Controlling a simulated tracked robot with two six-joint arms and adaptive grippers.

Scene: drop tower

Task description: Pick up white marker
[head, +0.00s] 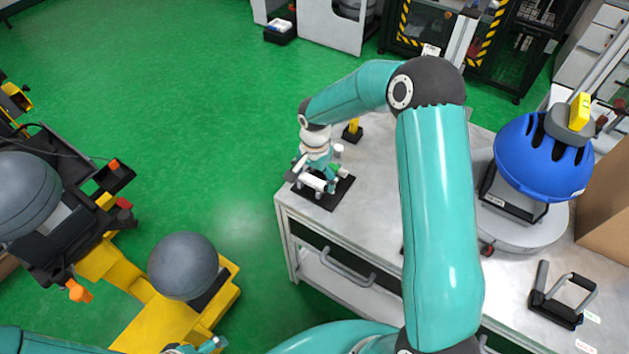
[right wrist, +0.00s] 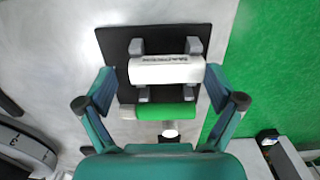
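The white marker (right wrist: 166,69), a thick white cylinder with dark lettering, lies across grey holders on a black plate (right wrist: 122,42). In the head view the white marker (head: 311,183) is near the plate's front left part. My right gripper (right wrist: 160,78) is open, with one finger near each end of the white marker. I cannot tell whether the fingers touch it. In the head view my right gripper (head: 316,168) is above the plate. My left gripper (head: 196,346) shows only partly at the bottom edge, so its state is unclear.
A green cylinder (right wrist: 165,112) lies parallel to the white marker on the same plate. The plate rests near the left corner of the grey table (head: 375,215). A blue dome (head: 540,160) and a black handled object (head: 562,300) stand further right.

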